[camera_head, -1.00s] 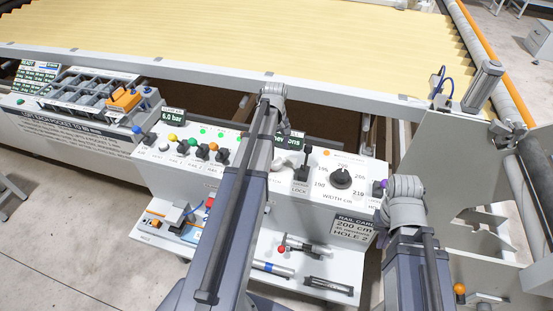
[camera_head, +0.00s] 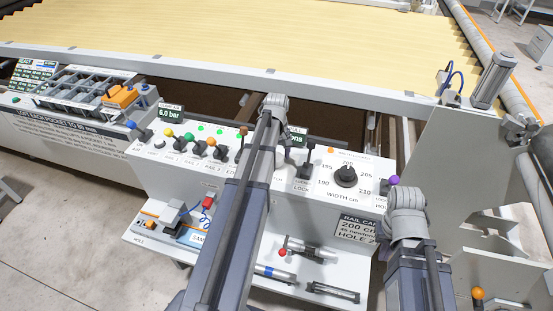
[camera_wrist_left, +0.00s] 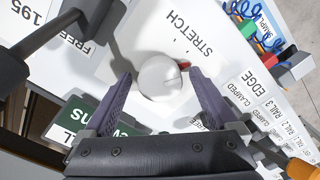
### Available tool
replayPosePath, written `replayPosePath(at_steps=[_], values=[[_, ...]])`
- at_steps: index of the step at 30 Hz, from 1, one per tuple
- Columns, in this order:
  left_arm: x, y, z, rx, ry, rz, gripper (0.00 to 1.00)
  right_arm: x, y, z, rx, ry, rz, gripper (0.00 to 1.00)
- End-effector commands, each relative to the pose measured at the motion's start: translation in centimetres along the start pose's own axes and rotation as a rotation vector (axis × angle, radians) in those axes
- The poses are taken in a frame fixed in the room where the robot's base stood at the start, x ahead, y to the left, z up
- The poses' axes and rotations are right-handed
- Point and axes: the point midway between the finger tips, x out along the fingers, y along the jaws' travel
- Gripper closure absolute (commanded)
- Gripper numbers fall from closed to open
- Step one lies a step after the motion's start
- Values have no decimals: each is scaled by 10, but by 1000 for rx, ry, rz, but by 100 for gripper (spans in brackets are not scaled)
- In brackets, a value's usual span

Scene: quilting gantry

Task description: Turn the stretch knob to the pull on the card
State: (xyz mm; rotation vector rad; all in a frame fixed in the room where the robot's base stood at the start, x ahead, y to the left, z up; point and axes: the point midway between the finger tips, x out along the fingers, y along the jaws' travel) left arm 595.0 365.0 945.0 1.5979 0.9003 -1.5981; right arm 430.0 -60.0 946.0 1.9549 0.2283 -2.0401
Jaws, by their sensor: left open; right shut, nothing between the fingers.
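In the left wrist view the stretch knob (camera_wrist_left: 160,75) is a pale round knob with a red mark beside it, below the word STRETCH. My left gripper (camera_wrist_left: 159,82) is open, with one purple finger on either side of the knob; I cannot tell whether they touch it. In the head view my left arm hides most of the knob area. The rail card (camera_head: 357,227) on the panel front reads 200 cm, seemingly 45 newtons, and HOLE 2. A newtons display (camera_wrist_left: 93,123) is partly covered by my gripper.
Right of the stretch area are a black lock lever (camera_head: 308,165) and the black width knob (camera_head: 345,176), pointing near 200. Several coloured levers stand left of my arm. A purple-topped lever (camera_head: 393,181) is close to my right wrist. A lower shelf (camera_head: 235,262) holds tools.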

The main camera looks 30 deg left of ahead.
Motion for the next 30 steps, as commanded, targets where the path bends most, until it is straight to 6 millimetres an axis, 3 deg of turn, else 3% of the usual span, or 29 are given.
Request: replayPosePath(at_steps=[2,24,30], values=[[0,0,0,0,0,0,11,0,0,0,0,0,0,100],[0,0,0,0,0,0,93,0,0,0,0,0,0,100],[0,0,0,17,0,0,93,0,0,0,0,0,0,100]])
